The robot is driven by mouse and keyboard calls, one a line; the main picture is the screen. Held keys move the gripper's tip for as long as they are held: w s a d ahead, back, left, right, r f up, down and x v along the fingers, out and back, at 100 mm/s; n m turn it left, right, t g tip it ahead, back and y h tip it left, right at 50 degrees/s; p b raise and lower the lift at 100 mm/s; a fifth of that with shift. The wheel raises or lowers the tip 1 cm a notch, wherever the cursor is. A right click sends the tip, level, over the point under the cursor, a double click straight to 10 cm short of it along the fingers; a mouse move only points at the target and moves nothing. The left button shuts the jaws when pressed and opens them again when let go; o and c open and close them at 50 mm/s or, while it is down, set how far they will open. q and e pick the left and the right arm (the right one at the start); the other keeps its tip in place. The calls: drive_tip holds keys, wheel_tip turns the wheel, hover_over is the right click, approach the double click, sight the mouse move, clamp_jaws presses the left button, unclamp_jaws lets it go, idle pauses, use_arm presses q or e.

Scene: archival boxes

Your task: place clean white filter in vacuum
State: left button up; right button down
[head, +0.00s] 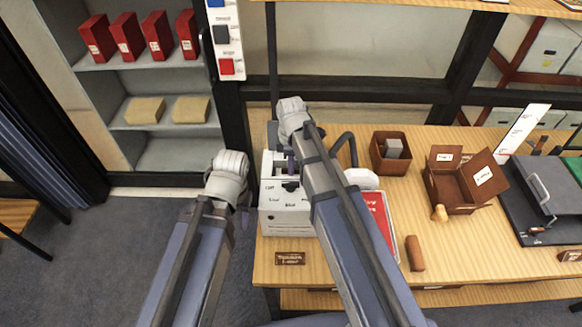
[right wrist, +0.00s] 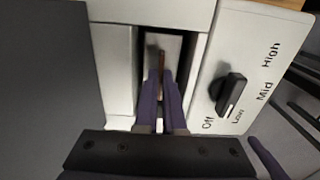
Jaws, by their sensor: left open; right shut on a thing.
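The white vacuum (head: 284,218) stands on the table's left end, with a dark dial (right wrist: 229,94) marked Off, Low, Mid and High. My right gripper (head: 290,166) is over its top. In the right wrist view its purple fingers (right wrist: 164,84) reach into the vacuum's dark open slot, shut on a thin piece with a brown edge. A pale surface (right wrist: 165,48), perhaps the white filter, shows in the slot behind the fingertips. I cannot tell how deep it sits. My left gripper (head: 243,214) is open and empty, left of the vacuum, beyond the table edge.
The wooden table (head: 340,272) also holds a red-covered item (head: 381,222), a small brown box (head: 390,153), an open brown box (head: 460,185), a brown cylinder (head: 414,253) and a dark press-like board (head: 545,205). Shelves with red boxes (head: 127,36) stand back left.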

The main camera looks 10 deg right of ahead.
drive_tip(key=c, duration=1)
unclamp_jaws()
wheel_tip(320, 180, up, 12)
drive_tip(key=p, duration=1.3)
drive_tip(key=shift+s+a+r+m+h, duration=0.15)
drive_tip(key=shift+s+a+m, duration=0.85)
drive_tip(key=shift+s+m, duration=1.35)
drive_tip(key=shift+s+a+m+h, duration=0.25)
drive_tip(key=shift+s+a+m, duration=0.7)
drive_tip(key=shift+s+m, duration=1.35)
drive_tip(key=shift+s+a+r+m+h, duration=0.15)
drive_tip(key=shift+s+a+m, duration=1.1)
drive_tip(key=shift+s, duration=2)
drive_tip(key=shift+d+f, duration=0.1)
drive_tip(key=shift+d, duration=0.15)
